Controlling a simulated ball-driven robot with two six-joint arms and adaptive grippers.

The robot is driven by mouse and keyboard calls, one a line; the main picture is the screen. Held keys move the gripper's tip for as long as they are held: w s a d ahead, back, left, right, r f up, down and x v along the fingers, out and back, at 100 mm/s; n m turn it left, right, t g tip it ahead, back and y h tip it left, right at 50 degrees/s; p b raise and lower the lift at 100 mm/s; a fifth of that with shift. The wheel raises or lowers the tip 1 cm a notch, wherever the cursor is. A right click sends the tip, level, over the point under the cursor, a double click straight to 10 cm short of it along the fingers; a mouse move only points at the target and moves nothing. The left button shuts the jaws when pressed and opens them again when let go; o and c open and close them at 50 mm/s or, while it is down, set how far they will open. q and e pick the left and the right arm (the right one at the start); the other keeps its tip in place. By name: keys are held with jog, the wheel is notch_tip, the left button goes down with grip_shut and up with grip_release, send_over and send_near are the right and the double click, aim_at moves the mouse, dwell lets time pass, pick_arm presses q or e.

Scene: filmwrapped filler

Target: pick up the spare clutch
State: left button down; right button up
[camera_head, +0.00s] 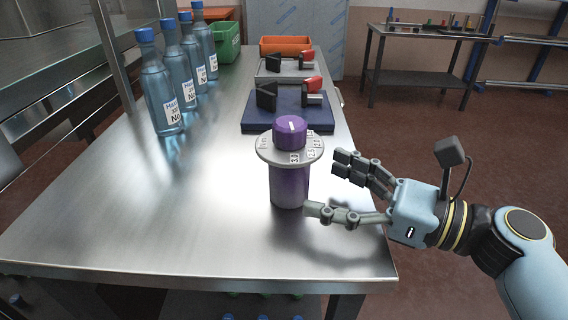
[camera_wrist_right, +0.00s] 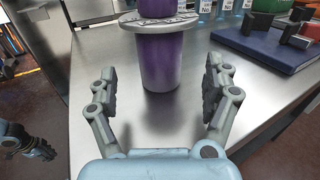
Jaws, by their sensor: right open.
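The spare clutch appears to be the upright grey and purple cylinder (camera_head: 290,186) with a purple knob and a numbered grey disc around its top. It stands on the steel table near the right edge. In the right wrist view the cylinder (camera_wrist_right: 161,62) is ahead, its knob cut off by the top edge. My right gripper (camera_head: 322,182) is open, just right of the cylinder, its fingers pointing at it below the disc. In the wrist view its fingers (camera_wrist_right: 160,88) are spread and empty. My left gripper (camera_wrist_right: 38,152) shows small at the left of the wrist view, its jaw state unclear.
Several blue-capped bottles (camera_head: 160,87) line the table's left side. Behind the clutch lie a blue block (camera_head: 285,122) with black and red clamps and a similar grey one (camera_head: 268,77). A green crate (camera_head: 228,42) and orange bin (camera_head: 285,45) stand farther back. The table front is bare.

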aim_at(309, 175)
jog(key=shift+w+a, duration=0.25)
jog(key=shift+a, duration=0.2)
jog(key=x, duration=0.5)
jog(key=shift+w+a, duration=0.15)
jog(key=shift+a, duration=0.2)
pick_arm(q)
jog(key=shift+w+a, duration=0.15)
jog(key=shift+a, duration=0.25)
pick_arm(e)
jog(key=shift+d, duration=0.1)
jog(key=c, duration=1.5)
jog(key=shift+r, duration=0.1)
jog(key=shift+c, duration=0.6)
